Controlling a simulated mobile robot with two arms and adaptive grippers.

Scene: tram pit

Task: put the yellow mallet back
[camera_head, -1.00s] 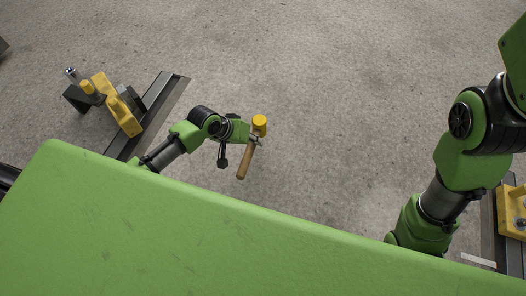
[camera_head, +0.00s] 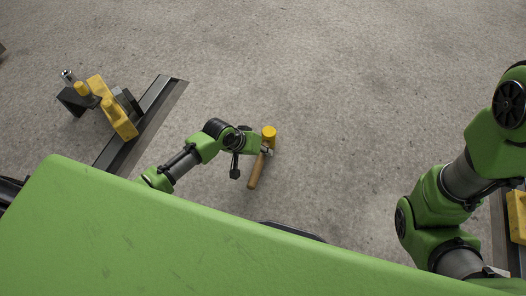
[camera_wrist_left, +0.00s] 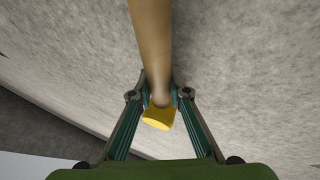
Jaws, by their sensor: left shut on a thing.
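The yellow mallet has a yellow head (camera_head: 269,132) and a wooden handle (camera_head: 255,172). My left gripper (camera_head: 265,151) is shut on the mallet and holds it in the air over the concrete floor. In the left wrist view the fingers (camera_wrist_left: 160,98) close around the handle just by the yellow head (camera_wrist_left: 159,119), and the handle (camera_wrist_left: 151,45) runs up out of the picture. My right arm shows at the right of the head view, but its gripper is not in view.
A dark rail (camera_head: 145,125) lies at the left, with a yellow block (camera_head: 119,117) and a dark bracket (camera_head: 75,99) beside it. Another yellow part (camera_head: 517,215) sits at the right edge by a second rail. The concrete floor (camera_head: 330,80) between is clear.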

